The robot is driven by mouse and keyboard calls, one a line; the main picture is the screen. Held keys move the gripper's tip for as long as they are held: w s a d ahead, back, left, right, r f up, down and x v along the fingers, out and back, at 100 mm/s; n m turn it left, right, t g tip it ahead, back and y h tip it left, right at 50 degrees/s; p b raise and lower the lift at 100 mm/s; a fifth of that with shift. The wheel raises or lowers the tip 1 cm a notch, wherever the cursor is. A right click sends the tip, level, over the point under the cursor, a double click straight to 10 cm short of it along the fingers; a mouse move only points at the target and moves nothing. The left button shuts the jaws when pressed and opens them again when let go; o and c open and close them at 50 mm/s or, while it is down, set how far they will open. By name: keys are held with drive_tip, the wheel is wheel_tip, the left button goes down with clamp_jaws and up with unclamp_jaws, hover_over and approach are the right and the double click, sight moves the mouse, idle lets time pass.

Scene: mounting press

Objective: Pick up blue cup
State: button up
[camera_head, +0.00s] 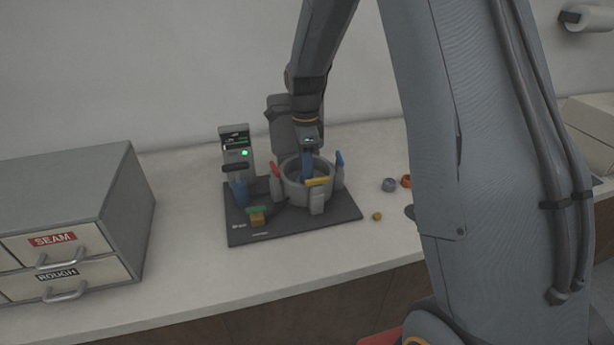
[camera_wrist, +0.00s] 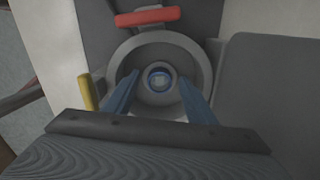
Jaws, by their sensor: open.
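Red, yellow and blue handles surround the ring; the red handle (camera_wrist: 148,17) and yellow handle (camera_wrist: 86,92) show in the wrist view. A drawer cabinet (camera_head: 75,215) stands at left. Small round parts (camera_head: 389,184) lie right of the plate. Counter between cabinet and plate is clear.

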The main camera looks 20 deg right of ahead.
drive_tip(key=shift+f, duration=0.15)
drive_tip(key=c, duration=1.3)
drive_tip(key=shift+o, duration=0.2)
